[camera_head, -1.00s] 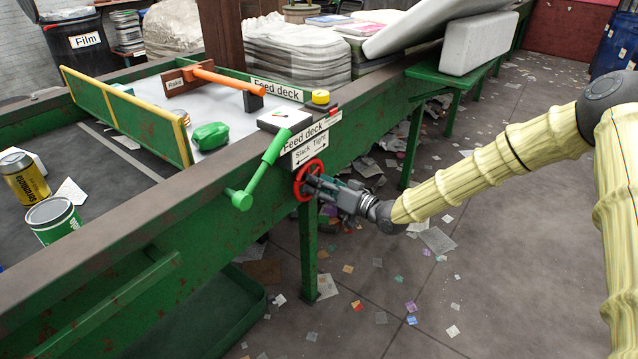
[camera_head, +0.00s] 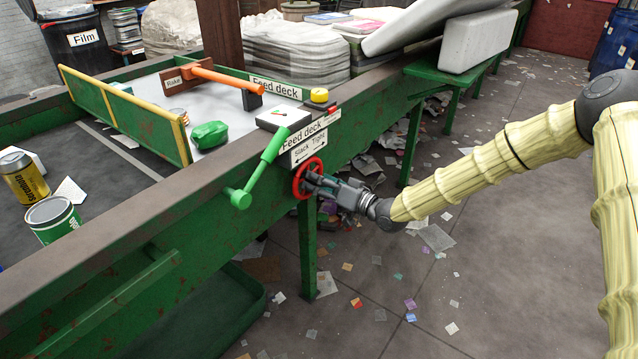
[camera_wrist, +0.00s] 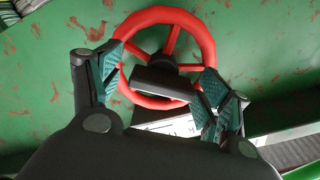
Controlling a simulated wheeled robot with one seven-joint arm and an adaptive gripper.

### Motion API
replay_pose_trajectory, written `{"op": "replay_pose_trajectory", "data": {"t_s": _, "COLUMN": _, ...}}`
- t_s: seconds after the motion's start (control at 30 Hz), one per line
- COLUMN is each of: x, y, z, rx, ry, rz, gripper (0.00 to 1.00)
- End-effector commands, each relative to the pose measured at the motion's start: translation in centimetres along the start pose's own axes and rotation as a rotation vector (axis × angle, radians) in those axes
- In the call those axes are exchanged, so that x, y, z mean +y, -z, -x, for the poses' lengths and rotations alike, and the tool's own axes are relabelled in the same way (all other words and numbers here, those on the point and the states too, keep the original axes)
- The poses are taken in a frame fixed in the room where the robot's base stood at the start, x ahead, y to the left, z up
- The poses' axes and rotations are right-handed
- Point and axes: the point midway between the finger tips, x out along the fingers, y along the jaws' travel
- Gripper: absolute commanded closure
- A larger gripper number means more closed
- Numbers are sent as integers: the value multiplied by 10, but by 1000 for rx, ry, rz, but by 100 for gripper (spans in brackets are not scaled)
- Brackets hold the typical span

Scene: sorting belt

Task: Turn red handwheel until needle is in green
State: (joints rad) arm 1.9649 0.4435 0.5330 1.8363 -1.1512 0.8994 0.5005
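The red handwheel (camera_head: 299,186) is on the green side of the feed deck, below the "Slack Tight" label (camera_head: 309,149). It also fills the top middle of the wrist view (camera_wrist: 148,18), with spokes and a dark hub. My gripper (camera_head: 321,182) is at the wheel. In the wrist view its teal-padded fingers (camera_wrist: 160,76) are wide apart at the left and right of the rim, overlapping it. I cannot tell whether they touch it. The gauge box (camera_head: 283,117) stands on the deck edge above; its needle is too small to read against the green.
A green lever (camera_head: 264,168) sticks out left of the wheel. A yellow button (camera_head: 319,96) is behind the gauge. A green leg (camera_head: 307,250) stands below the wheel. The floor to the right is open, with scattered scraps.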

Motion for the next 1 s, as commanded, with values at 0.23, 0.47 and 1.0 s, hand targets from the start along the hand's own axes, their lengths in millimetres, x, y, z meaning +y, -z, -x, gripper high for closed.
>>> {"op": "replay_pose_trajectory", "data": {"t_s": 0.23, "x": -1, "y": 0, "z": 2, "rx": -1, "ry": 1, "rz": 0, "gripper": 23}}
{"op": "replay_pose_trajectory", "data": {"t_s": 0.47, "x": 0, "y": 1, "z": 26, "rx": 0, "ry": -1, "rz": 0, "gripper": 23}}
{"op": "replay_pose_trajectory", "data": {"t_s": 1.0, "x": 0, "y": 1, "z": 111, "rx": 0, "ry": 0, "rz": 0, "gripper": 23}}
